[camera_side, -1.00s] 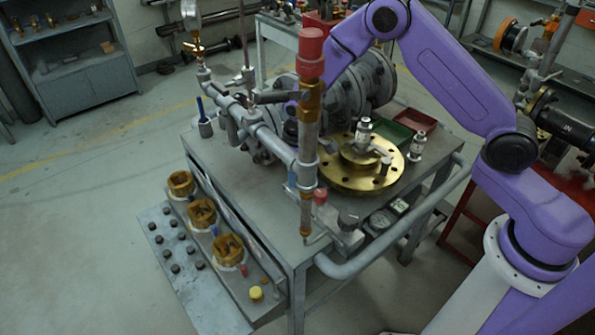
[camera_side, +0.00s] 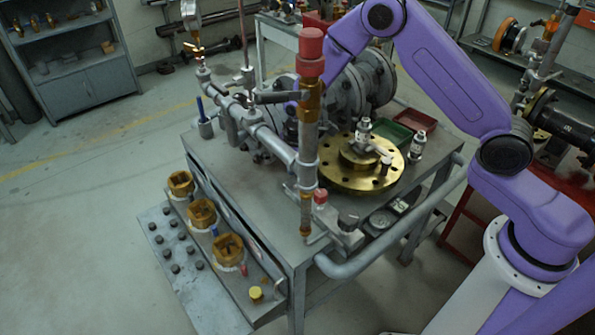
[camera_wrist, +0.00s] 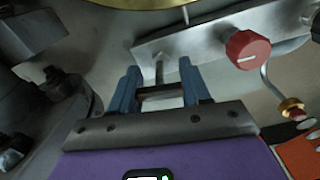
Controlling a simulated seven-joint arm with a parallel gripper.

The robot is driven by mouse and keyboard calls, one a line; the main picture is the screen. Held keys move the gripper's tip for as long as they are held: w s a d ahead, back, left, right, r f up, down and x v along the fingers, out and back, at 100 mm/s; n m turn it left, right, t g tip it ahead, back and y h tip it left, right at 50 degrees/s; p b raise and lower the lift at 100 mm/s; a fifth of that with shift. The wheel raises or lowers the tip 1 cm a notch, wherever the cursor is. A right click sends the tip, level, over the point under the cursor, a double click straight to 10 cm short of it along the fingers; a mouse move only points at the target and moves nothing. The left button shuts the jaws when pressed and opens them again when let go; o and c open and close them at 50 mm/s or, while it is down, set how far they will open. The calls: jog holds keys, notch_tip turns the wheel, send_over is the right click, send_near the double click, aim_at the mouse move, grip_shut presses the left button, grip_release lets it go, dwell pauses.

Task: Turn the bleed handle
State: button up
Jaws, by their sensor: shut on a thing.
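In the wrist view, the two blue fingers of my gripper (camera_wrist: 158,76) stand apart with a short bar between them, which I take to be the bleed handle (camera_wrist: 160,93). My gripper is shut on it. A thin grey stem runs from the bar up to the grey manifold block (camera_wrist: 203,40). The block carries a red knob (camera_wrist: 247,50) to the right of the fingers. In the side view, the red knob (camera_side: 320,196) shows beside the vertical pipe (camera_side: 309,140). That pipe and its fittings hide my gripper and the handle there.
A red-capped valve (camera_side: 311,52) tops the vertical pipe close to my arm. A brass flange (camera_side: 345,184) lies on the grey bench (camera_side: 262,215), near a small silver fitting (camera_side: 417,147). Large grey valve piping (camera_side: 375,75) stands behind. Brass nuts (camera_side: 201,212) sit on the left-hand shelf.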

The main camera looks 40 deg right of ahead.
jog(key=shift+n, duration=0.4)
jog(key=o, duration=1.1)
jog(key=shift+c, duration=0.2)
notch_tip(320, 180, up, 18)
jog(key=shift+f, duration=0.25)
jog(key=s+d+r+m, duration=0.1)
jog(key=s+d, duration=0.1)
jog(key=s, duration=0.9)
jog(key=s+d+m, duration=0.2)
jog(key=s+d, duration=0.1)
jog(key=s, duration=0.8)
jog(key=s+d+r+m, duration=0.1)
jog(key=s+d, duration=0.1)
jog(key=s, duration=0.9)
jog(key=shift+s+d+r, duration=0.25)
jog(key=shift+s+r, duration=0.1)
